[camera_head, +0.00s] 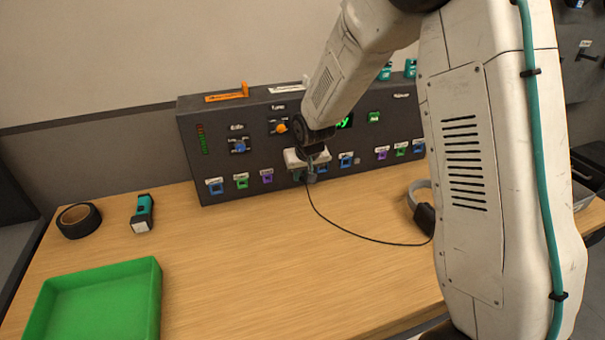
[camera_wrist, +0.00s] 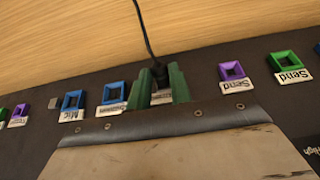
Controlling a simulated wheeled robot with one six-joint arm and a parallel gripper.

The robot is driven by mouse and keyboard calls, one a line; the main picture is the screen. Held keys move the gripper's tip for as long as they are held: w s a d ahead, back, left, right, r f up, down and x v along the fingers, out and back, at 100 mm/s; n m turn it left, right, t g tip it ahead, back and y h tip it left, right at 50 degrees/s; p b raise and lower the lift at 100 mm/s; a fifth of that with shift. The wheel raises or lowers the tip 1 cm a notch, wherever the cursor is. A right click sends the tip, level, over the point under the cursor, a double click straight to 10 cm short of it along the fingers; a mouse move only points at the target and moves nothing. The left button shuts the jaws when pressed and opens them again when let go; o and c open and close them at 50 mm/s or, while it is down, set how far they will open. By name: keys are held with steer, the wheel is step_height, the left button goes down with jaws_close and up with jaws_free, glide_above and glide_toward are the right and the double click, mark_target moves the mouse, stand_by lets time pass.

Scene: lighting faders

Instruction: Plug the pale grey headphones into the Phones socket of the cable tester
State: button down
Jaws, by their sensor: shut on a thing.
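The cable tester (camera_head: 225,120) is a dark box with a sloped front and a low row of coloured sockets; it fills much of the wrist view (camera_wrist: 40,145), labels upside down. My gripper (camera_head: 310,176) is at this row. In the wrist view its green fingers (camera_wrist: 160,84) are shut on the black plug (camera_wrist: 159,71), right at the panel. A label between the fingers is partly covered, and I cannot tell how far the plug is in. The black cable (camera_head: 355,233) runs to the pale grey headphones (camera_head: 418,190), partly hidden behind my arm.
Blue sockets (camera_wrist: 73,100) and a purple Send socket (camera_wrist: 232,71) flank the fingers. A green tray (camera_head: 105,290), a black tape roll (camera_head: 78,220) and a teal torch (camera_head: 143,213) are on the left of the table. The table's middle is clear except for the cable.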

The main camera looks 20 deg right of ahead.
steer(key=c, duration=1.2)
jaws_free()
steer(key=shift+w, duration=0.1)
steer(key=v, duration=0.8)
steer(key=s+d+r+g, duration=0.1)
steer(key=s+r, duration=0.3)
steer(key=s, duration=0.8)
steer(key=s+d+r+g, duration=0.1)
steer(key=s+r, duration=0.4)
steer(key=s, duration=0.7)
steer(key=s+d+r+g, duration=0.1)
steer(key=s+r, duration=0.3)
steer(key=s, duration=0.8)
steer(key=shift+s+d+r, duration=0.1)
steer(key=shift+s+r, duration=0.15)
steer(key=shift+s, duration=0.15)
